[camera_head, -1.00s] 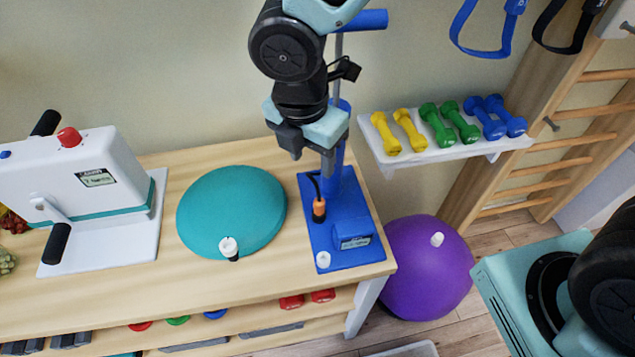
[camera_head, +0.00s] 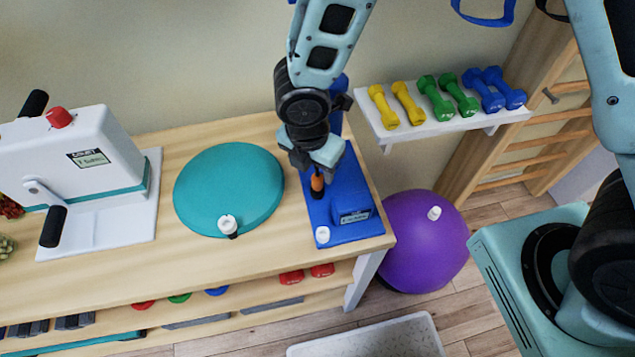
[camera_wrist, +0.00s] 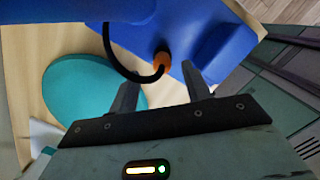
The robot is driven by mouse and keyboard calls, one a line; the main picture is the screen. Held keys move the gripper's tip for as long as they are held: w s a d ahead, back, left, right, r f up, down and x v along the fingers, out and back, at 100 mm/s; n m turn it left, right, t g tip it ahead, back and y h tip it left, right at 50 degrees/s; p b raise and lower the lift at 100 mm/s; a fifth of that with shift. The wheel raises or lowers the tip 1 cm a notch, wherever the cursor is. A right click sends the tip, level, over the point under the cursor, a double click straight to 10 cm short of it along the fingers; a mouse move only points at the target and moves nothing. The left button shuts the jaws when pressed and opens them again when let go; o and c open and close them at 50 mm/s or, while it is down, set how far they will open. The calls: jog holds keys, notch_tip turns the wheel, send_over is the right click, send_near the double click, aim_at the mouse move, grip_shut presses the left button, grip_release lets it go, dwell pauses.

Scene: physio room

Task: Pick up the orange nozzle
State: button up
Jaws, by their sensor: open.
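The orange nozzle (camera_head: 317,182) stands upright on the blue stand's base (camera_head: 345,232), with its dark lower end down. In the wrist view the orange nozzle (camera_wrist: 162,60) shows at the end of a curved black hose, ahead of my fingers and roughly between their lines. My gripper (camera_head: 316,168) is open above and around the nozzle's upper part in the head view. In the wrist view my gripper (camera_wrist: 160,82) has both fingers apart with nothing between them at the tips. Whether a finger touches the nozzle I cannot tell.
A teal disc cushion (camera_head: 230,190) with a small white-and-black piece (camera_head: 228,226) lies left of the stand. A white cap (camera_head: 322,235) sits at the base's front corner. A white machine (camera_head: 95,165) is farther left. A dumbbell shelf (camera_head: 440,122) is at right, above a purple ball (camera_head: 425,250).

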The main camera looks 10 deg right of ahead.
aim_at(317, 176)
jog(key=f, duration=0.4)
jog(key=shift+w+d+f, duration=0.1)
jog(key=shift+d+f, duration=0.1)
jog(key=shift+d, duration=0.15)
jog(key=shift+c, duration=0.3)
jog(key=c, duration=0.9)
jog(key=shift+c, duration=0.2)
